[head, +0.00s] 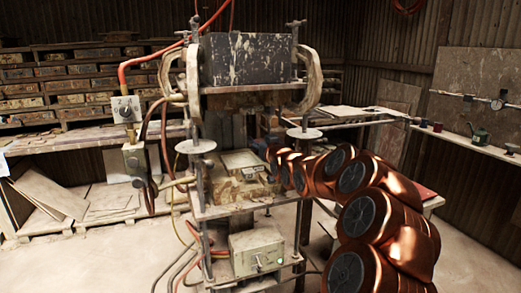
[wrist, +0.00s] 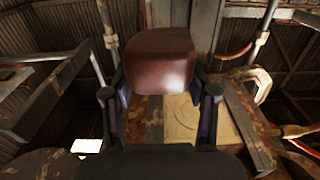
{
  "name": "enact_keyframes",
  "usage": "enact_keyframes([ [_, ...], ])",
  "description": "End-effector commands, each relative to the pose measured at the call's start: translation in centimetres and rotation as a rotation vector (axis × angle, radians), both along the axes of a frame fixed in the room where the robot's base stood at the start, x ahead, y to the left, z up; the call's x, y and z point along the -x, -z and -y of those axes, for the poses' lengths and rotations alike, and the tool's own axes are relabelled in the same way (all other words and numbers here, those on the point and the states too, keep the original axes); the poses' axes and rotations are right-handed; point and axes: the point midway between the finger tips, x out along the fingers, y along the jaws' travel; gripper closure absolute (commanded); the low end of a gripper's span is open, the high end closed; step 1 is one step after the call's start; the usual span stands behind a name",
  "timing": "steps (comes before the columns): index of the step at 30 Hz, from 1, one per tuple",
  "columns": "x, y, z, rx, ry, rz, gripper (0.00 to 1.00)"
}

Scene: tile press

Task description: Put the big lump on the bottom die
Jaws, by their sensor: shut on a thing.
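My gripper (wrist: 160,82) is shut on a smooth reddish-brown lump (wrist: 160,50), which sits between its two fingers in the wrist view. In the head view my arm reaches in from the right and my gripper (head: 268,146) is at the right side of the press opening. The lump cannot be made out clearly there. The bottom die (head: 243,162) looks like a pale block on the press's lower plate, beside my gripper. In the wrist view a pale block with a round mark (wrist: 195,118) shows past the fingers; I cannot tell for sure which die it is.
The press has a heavy spattered upper block (head: 247,60), upright rods and curved side arms (head: 313,80) close around the opening. A control box (head: 257,252) sits on the lower shelf. Red hoses (head: 150,58) hang at the left. A bench (head: 340,118) stands behind my arm.

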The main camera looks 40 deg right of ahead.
Motion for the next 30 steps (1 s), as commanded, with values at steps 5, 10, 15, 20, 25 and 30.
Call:
enact_keyframes([
  [5,-0.5,0.4,0.2,0.0,0.0,-0.002,0.95],
  [10,-0.5,2.1,0.2,0.0,0.001,-0.004,0.95],
  [15,-0.5,3.4,0.1,0.0,0.0,-0.001,0.95],
  [20,-0.5,3.4,0.2,0.001,0.001,0.001,0.95],
  [25,-0.5,3.7,0.2,0.001,0.001,0.001,0.95],
  [30,-0.5,3.8,0.1,0.001,0.001,0.001,0.32],
])
